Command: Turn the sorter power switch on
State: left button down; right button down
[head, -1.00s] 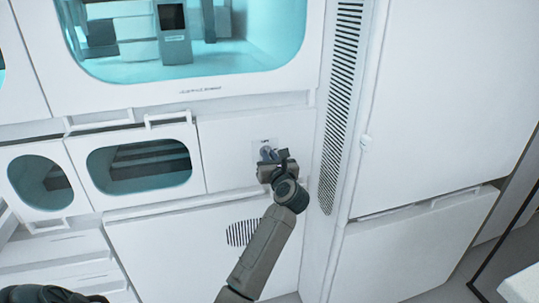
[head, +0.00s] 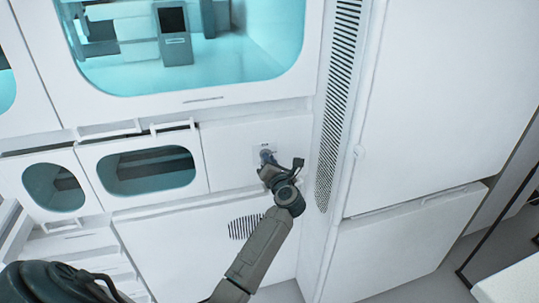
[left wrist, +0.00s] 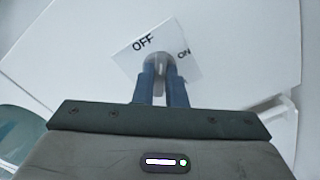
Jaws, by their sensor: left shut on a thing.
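The sorter power switch is a small grey knob (left wrist: 157,61) on a white label plate (left wrist: 130,54) marked OFF and ON. In the left wrist view OFF is at the plate's upper left and ON at its right. My left gripper (left wrist: 161,78) has its two blue fingers on either side of the knob and is shut on it. I cannot tell which label the knob points to. In the head view the left gripper (head: 267,159) is at the switch plate (head: 258,148) and hides most of the knob. My right gripper is not in view.
The switch is on a flat white wall panel (head: 225,140). A teal-windowed compartment (head: 150,170) is to its left and a large window (head: 240,60) above. A slatted vent strip (head: 335,110) runs to the right, beside large white doors (head: 440,90). A small round vent (head: 245,227) is below.

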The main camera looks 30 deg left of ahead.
pick_arm(q)
jog(key=shift+d+f+m+p, duration=0.1)
jog(key=shift+f+m+p, duration=0.05)
jog(key=shift+m+p, duration=2.85)
jog(key=shift+f+m+p, duration=0.1)
jog(key=shift+m+p, duration=2.3)
jog(key=shift+p, duration=1.1)
jog(key=c, duration=1.5)
grip_release()
jog(key=b+v, duration=0.2)
jog(key=v, duration=0.8)
jog(key=shift+s+d+b, duration=0.15)
jog(key=shift+d+b, duration=0.15)
jog(key=shift+d, duration=0.05)
